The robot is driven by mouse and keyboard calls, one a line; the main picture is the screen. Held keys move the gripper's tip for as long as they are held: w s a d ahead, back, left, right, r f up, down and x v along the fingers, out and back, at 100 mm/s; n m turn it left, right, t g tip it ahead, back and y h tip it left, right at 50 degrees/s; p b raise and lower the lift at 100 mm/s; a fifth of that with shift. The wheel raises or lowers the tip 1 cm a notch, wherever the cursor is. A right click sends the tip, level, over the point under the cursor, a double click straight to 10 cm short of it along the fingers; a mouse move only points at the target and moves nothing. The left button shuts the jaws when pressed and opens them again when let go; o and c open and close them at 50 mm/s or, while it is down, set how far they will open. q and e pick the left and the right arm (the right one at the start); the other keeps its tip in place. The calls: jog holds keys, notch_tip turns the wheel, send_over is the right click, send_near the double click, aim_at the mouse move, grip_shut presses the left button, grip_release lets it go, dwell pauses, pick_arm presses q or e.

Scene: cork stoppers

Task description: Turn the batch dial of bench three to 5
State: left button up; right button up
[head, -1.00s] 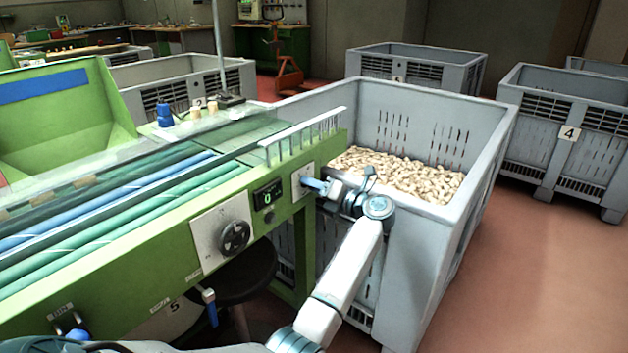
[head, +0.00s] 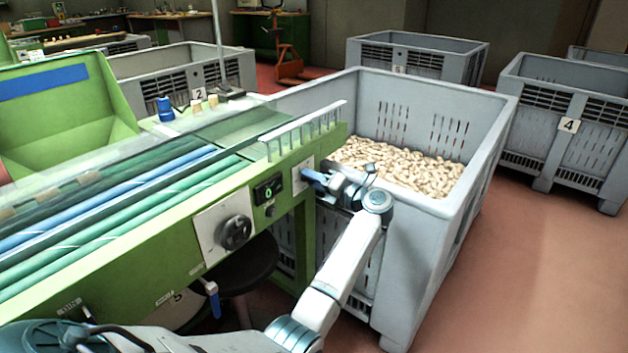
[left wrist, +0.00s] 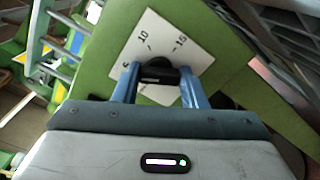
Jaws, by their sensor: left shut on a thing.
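The batch dial is a dark knob (left wrist: 158,73) on a white plate (left wrist: 150,45) in the left wrist view. The marks 10 and 15 can be read on the plate, with another mark partly visible at its left. My left gripper (left wrist: 159,84) has its blue fingers on both sides of the knob and is shut on it. In the head view the left gripper (head: 314,178) reaches the small white plate (head: 302,174) at the right end of the green bench (head: 190,272). The knob is hidden there. I cannot tell where its pointer stands. My right gripper is not in view.
A small display (head: 268,190) reading 0 sits left of the plate. A larger black dial (head: 236,232) is further left. A grey crate (head: 410,268) of corks stands close behind my arm. Open red floor (head: 540,280) lies to the right.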

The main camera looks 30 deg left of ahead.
pick_arm(q)
jog(key=o, duration=1)
jog(key=shift+d, duration=0.1)
jog(key=d, duration=1)
jog(key=shift+s+d, duration=0.35)
jog(key=shift+s, duration=0.05)
